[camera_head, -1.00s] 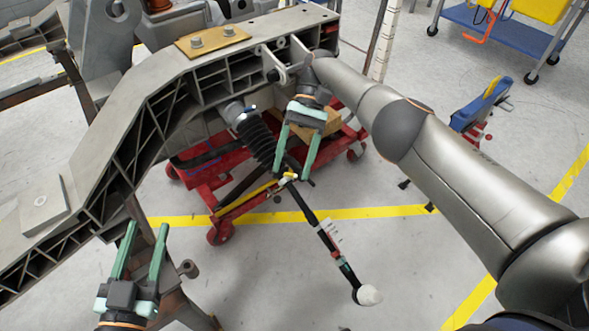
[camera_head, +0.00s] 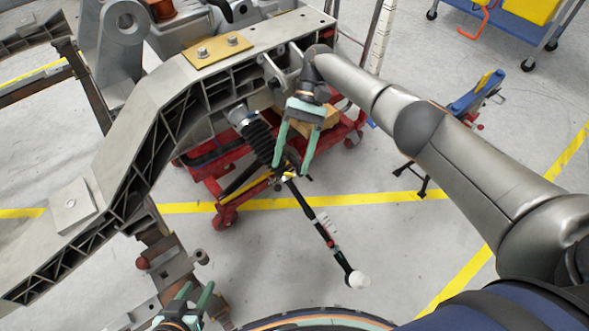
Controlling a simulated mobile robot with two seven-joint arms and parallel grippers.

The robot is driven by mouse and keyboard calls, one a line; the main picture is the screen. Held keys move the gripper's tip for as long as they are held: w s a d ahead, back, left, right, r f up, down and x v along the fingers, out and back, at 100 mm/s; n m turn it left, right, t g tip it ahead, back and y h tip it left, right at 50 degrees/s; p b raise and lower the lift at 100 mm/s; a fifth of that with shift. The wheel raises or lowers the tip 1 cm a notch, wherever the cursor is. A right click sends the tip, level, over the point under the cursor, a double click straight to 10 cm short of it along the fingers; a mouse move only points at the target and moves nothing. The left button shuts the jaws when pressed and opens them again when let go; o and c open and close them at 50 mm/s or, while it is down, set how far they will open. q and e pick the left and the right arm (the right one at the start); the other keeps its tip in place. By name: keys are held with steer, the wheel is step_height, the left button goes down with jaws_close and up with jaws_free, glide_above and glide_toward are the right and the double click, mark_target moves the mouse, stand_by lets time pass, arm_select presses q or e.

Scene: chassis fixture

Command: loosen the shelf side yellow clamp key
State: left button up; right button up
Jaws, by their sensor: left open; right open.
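A small yellow piece (camera_head: 288,176), which may be the clamp key, sits at the upper end of a black rod (camera_head: 318,220) with a white end. My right gripper (camera_head: 292,168) is open and points down. Its green fingers are on either side of the area just above the yellow piece; I cannot tell whether they touch it. A dark ribbed sleeve (camera_head: 258,138) lies beside its left finger. My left gripper (camera_head: 197,287) is open at the bottom left, far from the yellow piece and partly cut off by the picture edge.
The grey chassis beam (camera_head: 140,100) runs from upper right to lower left. A red wheeled jack (camera_head: 222,205) stands below it. A blue cart (camera_head: 520,35) is at the upper right. The floor right of the rod is mostly clear.

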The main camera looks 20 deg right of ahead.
arm_select(q)
steer(key=shift+y, duration=0.3)
steer(key=a+r+p, duration=0.1)
steer(key=p, duration=0.1)
steer(key=r+p, duration=0.1)
steer(key=p, duration=0.1)
steer(key=s+a+r+p, duration=0.1)
steer(key=r+p, duration=0.1)
steer(key=shift+s+a, duration=0.1)
steer(key=shift+a, duration=0.2)
arm_select(e)
steer(key=s+a+r, duration=0.3)
steer(key=s+r, duration=0.4)
steer(key=s, duration=0.4)
steer(key=shift+a, duration=0.1)
steer(key=shift+c, duration=0.3)
